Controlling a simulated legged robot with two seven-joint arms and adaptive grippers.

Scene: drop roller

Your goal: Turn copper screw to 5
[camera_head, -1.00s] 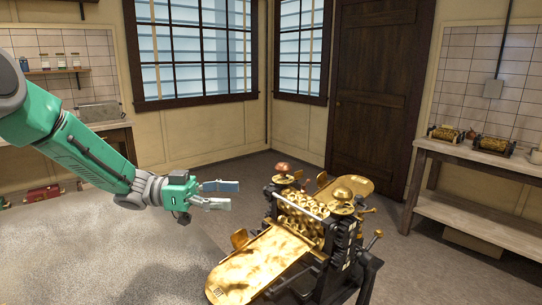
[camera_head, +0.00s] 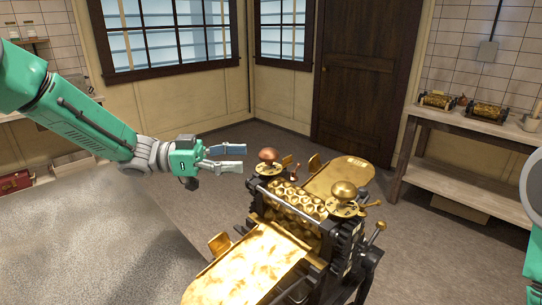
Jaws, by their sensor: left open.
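The copper screw (camera_head: 268,155) is a reddish-brown knob on a brass dial plate, on the far left top of the drop roller machine (camera_head: 300,215). Numbers on its dial are too small to read. A brass knob (camera_head: 344,190) stands on a similar plate at the right. My left gripper (camera_head: 243,158) is open and empty, its fingers pointing right, a little left of the copper screw in the picture. I see no contact with it. Part of my right arm shows at the right edge; its gripper is out of view.
A brass tray (camera_head: 235,275) slopes from the machine's front, and another (camera_head: 342,180) lies behind. A grey surface (camera_head: 90,240) fills the lower left. A wooden bench (camera_head: 470,125) with spare rollers stands at the right by the wall.

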